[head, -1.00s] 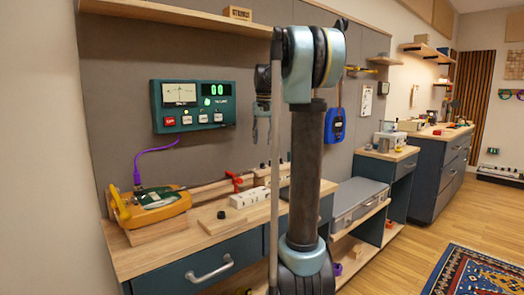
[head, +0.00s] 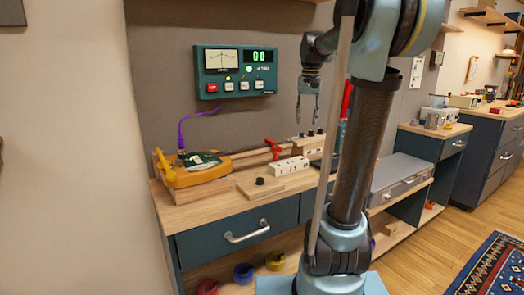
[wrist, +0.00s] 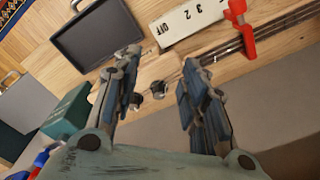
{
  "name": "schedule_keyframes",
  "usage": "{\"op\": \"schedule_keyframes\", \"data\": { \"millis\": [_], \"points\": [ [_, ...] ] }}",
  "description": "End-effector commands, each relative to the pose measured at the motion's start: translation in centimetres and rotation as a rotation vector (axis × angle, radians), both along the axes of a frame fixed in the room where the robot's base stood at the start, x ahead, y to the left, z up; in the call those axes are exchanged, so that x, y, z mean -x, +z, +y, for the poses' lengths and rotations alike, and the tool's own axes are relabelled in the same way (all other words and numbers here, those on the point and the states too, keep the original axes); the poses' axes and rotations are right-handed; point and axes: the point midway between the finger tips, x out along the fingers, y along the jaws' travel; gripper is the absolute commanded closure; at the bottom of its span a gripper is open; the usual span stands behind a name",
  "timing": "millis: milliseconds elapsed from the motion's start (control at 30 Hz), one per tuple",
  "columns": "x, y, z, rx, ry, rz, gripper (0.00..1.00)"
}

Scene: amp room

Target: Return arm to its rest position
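My gripper (head: 308,112) hangs fingers-down in the head view, right of the green meter panel and above the back of the wooden bench. Its two fingers stand apart with nothing between them. The wrist view also shows the open fingers (wrist: 165,62) with an empty gap over the bench top. My arm is raised and bent over at the top, and its upper part runs out of the head view.
The bench (head: 220,209) holds a yellow device (head: 190,172), a red clamp (head: 273,149) and a white switch strip (head: 288,167). The green panel (head: 236,72) is on the wall. A grey case (head: 402,178) lies on a lower shelf at right. Open floor (head: 425,255) shows at right.

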Motion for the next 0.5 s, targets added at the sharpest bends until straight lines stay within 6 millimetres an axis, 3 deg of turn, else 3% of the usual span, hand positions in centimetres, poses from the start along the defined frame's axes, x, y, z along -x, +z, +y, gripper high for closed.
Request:
{"op": "schedule_keyframes", "data": {
  "millis": [100, 500],
  "points": [
    [3.6, -2.0, 0.1, 0.004, 0.025, -0.016, 0.6],
    [14.4, -10.2, 0.2, 0.018, 0.105, -0.069, 0.6]
  ]
}}
